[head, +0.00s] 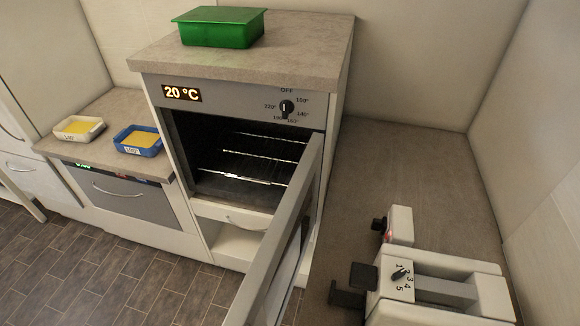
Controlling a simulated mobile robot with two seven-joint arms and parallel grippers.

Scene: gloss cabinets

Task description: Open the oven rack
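The oven (235,95) stands in the middle of the view, with a display reading 20 °C and a dial pointing to OFF. Its door (290,235) is swung open toward me on the right side of the cavity. Inside the dark cavity, the wire oven rack (262,157) shows thin bright bars. A brighter bar (240,178) runs across lower near the front. The rack appears to lie inside the oven; the door hides part of its right side. Neither of my grippers is in view.
A green container (221,27) stands on top of the oven cabinet. White (79,128) and blue (139,140) trays with yellow contents sit on the lower left counter. A white toaster-like appliance (440,285) and smaller white part (400,225) are on the right counter. The floor at left is clear.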

